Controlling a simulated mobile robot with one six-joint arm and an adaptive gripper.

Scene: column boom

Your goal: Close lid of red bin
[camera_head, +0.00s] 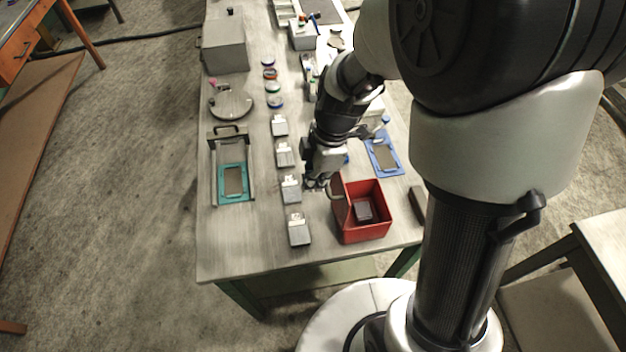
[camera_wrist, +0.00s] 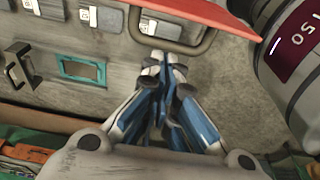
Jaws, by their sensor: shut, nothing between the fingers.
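The red bin (camera_head: 374,234) stands near the front right of the table in the head view. It is open at the top, and a dark block (camera_head: 363,210) lies inside. Its lid (camera_head: 339,206) stands raised along the left side, and a red edge of it also shows at the top of the wrist view (camera_wrist: 232,14). A grey-brown loop handle (camera_wrist: 190,48) is beside the lid. My gripper (camera_head: 318,186) is just left of the lid, near the handle. Its blue fingers (camera_wrist: 163,62) are shut and empty, with tips close to the handle; whether they touch is unclear.
A row of small grey boxes (camera_head: 299,230) lies left of the bin. A teal-framed tray (camera_head: 221,196) is farther left, and a blue tray (camera_head: 396,170) lies behind the bin. A dark bar (camera_head: 417,204) lies right of it. The table's front strip (camera_head: 250,262) is clear.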

